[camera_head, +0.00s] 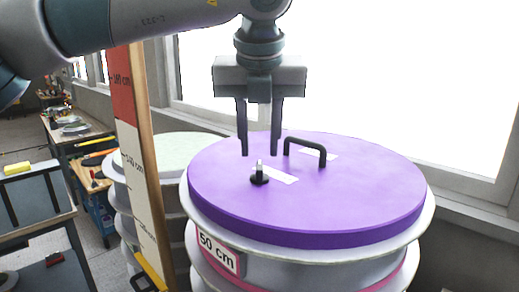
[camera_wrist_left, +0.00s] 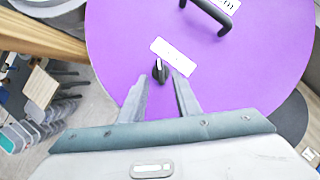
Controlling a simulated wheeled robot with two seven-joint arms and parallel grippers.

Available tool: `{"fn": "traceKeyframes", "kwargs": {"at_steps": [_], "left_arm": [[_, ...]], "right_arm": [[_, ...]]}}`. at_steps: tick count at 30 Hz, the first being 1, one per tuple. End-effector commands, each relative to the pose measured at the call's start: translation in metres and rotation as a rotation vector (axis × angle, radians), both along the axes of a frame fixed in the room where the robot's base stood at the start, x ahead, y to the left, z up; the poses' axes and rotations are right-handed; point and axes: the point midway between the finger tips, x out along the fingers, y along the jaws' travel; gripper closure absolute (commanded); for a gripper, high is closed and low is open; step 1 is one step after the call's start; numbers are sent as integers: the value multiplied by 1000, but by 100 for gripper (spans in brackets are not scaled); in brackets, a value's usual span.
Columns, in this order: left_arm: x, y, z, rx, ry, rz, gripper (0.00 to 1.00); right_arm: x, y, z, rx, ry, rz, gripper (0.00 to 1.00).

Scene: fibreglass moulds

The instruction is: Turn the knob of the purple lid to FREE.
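The purple lid (camera_head: 350,195) lies on top of a round grey mould; it fills much of the left wrist view (camera_wrist_left: 255,75). Its small black knob (camera_head: 259,176) stands near the lid's left front, beside a white label. In the left wrist view the knob (camera_wrist_left: 160,70) shows just beyond my fingertips, below a white label strip (camera_wrist_left: 174,57). My left gripper (camera_head: 260,153) points down above the lid, fingers apart, with nothing between them; its fingertips (camera_wrist_left: 160,80) lie on either side of the knob's line. The label's writing is too small to read. My right gripper is out of view.
A black bar handle (camera_head: 306,148) rises from the lid just right of my fingers. A measuring post (camera_head: 140,150) stands left of the mould. Another mould with a pale green top (camera_head: 172,150) is behind it. Windows and a sill lie beyond.

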Motion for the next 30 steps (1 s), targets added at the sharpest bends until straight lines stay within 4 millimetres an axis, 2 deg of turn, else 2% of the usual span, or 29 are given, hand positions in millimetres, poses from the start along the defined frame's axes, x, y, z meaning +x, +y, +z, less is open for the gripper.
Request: {"fn": "traceKeyframes", "kwargs": {"at_steps": [1,9,22,23,26,30], "left_arm": [[3,1,-5,2,3,0,70],[15,1,-35,1,1,0,70],[18,0,-43,0,0,0,70],[18,0,-43,0,0,0,75],[18,0,-43,0,0,0,99],[18,0,-43,0,0,0,100]], "right_arm": [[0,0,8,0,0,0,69],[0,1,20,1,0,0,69],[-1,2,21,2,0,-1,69],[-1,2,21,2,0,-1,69],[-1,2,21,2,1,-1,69],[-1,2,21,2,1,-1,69]]}}
